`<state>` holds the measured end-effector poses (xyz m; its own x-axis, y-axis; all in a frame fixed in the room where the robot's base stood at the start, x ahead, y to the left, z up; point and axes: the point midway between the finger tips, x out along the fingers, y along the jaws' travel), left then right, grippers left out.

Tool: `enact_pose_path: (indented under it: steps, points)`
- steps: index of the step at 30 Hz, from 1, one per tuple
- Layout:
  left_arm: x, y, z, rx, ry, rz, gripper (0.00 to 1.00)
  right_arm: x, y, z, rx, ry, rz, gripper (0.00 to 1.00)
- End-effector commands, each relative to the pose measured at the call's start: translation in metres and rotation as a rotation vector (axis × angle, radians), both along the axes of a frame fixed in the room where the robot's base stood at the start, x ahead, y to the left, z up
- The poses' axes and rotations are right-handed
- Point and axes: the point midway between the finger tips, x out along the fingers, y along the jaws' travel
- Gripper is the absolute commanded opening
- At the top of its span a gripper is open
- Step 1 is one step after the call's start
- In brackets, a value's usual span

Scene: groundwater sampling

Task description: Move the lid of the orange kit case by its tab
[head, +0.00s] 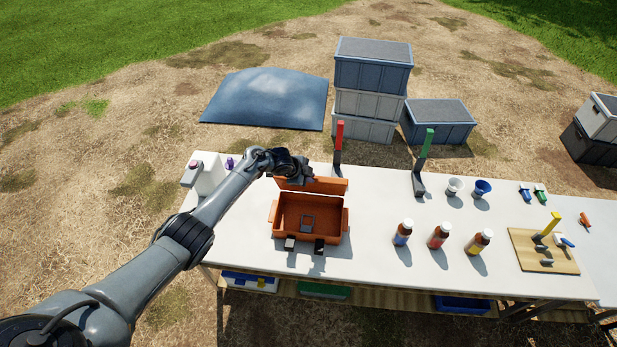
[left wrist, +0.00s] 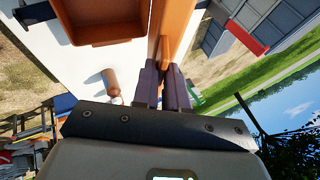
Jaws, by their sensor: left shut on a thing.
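The orange kit case (head: 276,222) stands open on the white table, its inside mostly empty apart from a small dark rectangular piece. Its lid (head: 325,186) stands raised, roughly upright, along the case's back edge. My left gripper (head: 290,168) is at the lid's upper left part. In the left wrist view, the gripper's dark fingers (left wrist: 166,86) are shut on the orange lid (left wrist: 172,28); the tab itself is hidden. The open case (left wrist: 98,22) shows at the upper left there. My right gripper is in neither view.
A red upright piece (head: 339,134) stands behind the lid. Several capped bottles (head: 438,237) stand right of the case, with clear table between.

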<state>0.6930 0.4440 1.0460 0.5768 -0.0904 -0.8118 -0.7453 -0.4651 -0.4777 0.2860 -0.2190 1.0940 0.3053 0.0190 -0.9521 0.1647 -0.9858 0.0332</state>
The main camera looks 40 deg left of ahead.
Motion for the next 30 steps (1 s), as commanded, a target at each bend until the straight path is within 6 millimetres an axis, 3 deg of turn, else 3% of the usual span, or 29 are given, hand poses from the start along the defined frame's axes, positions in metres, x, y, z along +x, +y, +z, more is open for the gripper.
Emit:
enact_pose_path:
  steps: [8, 9, 13, 23, 30]
  points:
    - [0.002, 0.000, 0.003, 0.000, -0.005, 0.001, 0.00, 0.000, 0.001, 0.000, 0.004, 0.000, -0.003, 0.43]
    - [0.002, 0.000, 0.003, 0.000, -0.005, 0.001, 0.14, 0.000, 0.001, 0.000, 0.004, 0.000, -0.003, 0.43]
    - [0.001, 0.000, 0.002, 0.000, -0.004, 0.000, 0.34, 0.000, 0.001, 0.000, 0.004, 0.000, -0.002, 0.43]
    - [0.000, 0.000, 0.002, 0.000, -0.001, 0.000, 0.34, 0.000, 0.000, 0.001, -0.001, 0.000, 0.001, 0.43]
    - [-0.009, 0.003, 0.016, 0.002, -0.003, -0.001, 0.34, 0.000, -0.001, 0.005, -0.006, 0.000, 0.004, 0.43]
